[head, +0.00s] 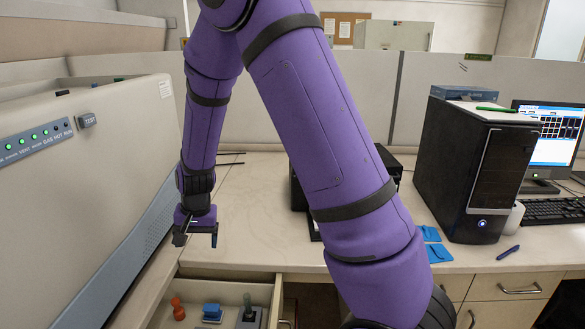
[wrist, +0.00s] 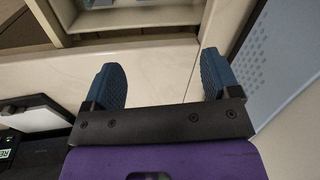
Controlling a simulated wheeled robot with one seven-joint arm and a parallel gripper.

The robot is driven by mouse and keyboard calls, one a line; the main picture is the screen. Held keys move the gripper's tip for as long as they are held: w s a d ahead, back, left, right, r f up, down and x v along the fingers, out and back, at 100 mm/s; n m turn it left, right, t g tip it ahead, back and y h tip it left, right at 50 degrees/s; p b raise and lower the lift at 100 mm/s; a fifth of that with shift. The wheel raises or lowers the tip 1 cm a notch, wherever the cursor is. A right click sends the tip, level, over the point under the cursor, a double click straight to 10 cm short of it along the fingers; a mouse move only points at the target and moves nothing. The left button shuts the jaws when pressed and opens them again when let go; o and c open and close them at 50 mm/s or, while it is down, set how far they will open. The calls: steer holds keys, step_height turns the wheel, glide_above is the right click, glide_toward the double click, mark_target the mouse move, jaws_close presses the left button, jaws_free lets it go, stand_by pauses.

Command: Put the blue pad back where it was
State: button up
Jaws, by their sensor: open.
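Two flat blue pads lie on the desk at the foot of the black computer tower; one is the farther pad (head: 430,233) and the other the nearer pad (head: 439,253). I cannot tell which one the task means. A small blue block (head: 212,312) sits in the open drawer (head: 262,292) below the desk edge. My gripper (head: 197,238) hangs above the left part of the desk, near its front edge and behind the drawer. In the wrist view my gripper (wrist: 162,70) is open, with two blue ribbed fingers apart and only bare desk between them.
A large pale instrument (head: 90,170) with a TEST button stands close on the left of my gripper. The drawer also holds an orange piece (head: 178,309) and a grey holder (head: 249,313). The tower (head: 480,165), monitor (head: 558,135) and a blue pen (head: 508,252) are on the right.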

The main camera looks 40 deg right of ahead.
steer(key=s+d+r+n+t, duration=0.1)
steer(key=s+d+r+n, duration=0.1)
steer(key=s+r, duration=0.85)
steer(key=s+d+r+n+t, duration=0.25)
steer(key=s+r, duration=0.55)
steer(key=r, duration=0.6)
steer(key=s+d+r+n+h, duration=0.1)
steer(key=s+d+r+n, duration=0.1)
steer(key=s, duration=0.8)
steer(key=shift+s+r, duration=0.2)
steer(key=shift+r, duration=0.3)
steer(key=shift+d, duration=0.1)
